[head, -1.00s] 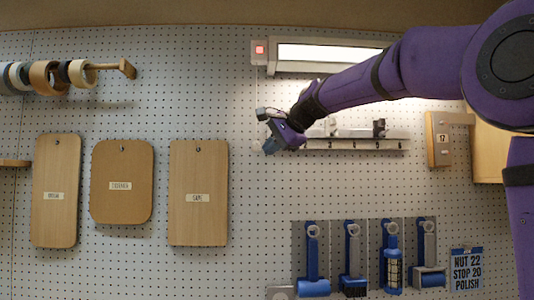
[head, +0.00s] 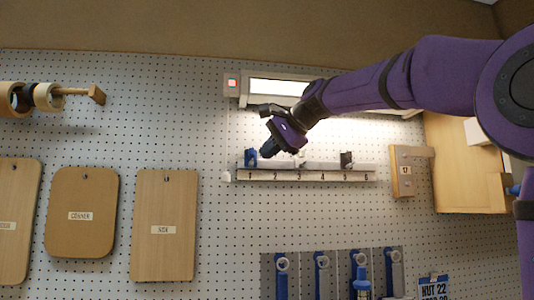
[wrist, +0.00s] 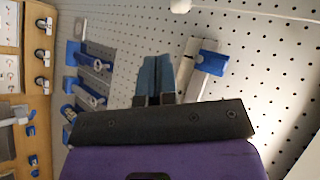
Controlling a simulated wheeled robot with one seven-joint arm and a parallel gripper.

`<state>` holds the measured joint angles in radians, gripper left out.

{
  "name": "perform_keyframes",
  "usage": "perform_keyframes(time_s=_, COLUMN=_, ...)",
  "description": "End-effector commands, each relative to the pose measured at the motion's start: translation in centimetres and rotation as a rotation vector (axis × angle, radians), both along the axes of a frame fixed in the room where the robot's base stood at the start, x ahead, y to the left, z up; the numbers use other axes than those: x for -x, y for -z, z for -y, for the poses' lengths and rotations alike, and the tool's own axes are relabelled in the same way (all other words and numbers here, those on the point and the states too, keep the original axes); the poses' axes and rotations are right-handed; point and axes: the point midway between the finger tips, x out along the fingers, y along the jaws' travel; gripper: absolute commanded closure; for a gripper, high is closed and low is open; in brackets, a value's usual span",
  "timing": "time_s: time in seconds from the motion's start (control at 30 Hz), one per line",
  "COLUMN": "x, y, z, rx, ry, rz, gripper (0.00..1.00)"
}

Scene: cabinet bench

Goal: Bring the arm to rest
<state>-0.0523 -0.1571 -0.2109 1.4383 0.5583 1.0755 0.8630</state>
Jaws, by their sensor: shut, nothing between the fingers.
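My gripper (head: 268,149) is at the end of my purple arm, in front of the pegboard and close to the left part of a numbered rail (head: 310,176). In the wrist view my gripper (wrist: 155,72) shows its two blue-grey fingers side by side, shut with nothing between them. A blue clip-like piece (head: 251,158) stands at the rail's left end, just left of the fingertips. The wrist view shows a blue part (wrist: 211,62) on a pale bar to the right of the fingers, apart from them as far as I can tell.
A lit lamp (head: 275,87) with a red switch hangs above the rail. Wooden boards (head: 163,225) hang at the left, below tape rolls on a peg (head: 48,96). Blue-handled tools (head: 321,270) hang below. A wooden cabinet (head: 465,170) stands at the right. The pegboard between boards and rail is bare.

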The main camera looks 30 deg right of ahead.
Motion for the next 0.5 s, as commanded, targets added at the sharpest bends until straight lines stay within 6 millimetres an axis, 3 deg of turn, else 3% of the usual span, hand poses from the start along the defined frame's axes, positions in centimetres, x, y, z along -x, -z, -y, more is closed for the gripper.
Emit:
perform_keyframes(time_s=0.33, x=0.2, y=0.2, z=0.0, rx=0.006, ry=-0.003, rz=0.000, gripper=1.00)
perform_keyframes(time_s=0.5, x=3.0, y=3.3, z=-0.2, rx=0.108, ry=-0.053, rz=-0.012, gripper=1.00)
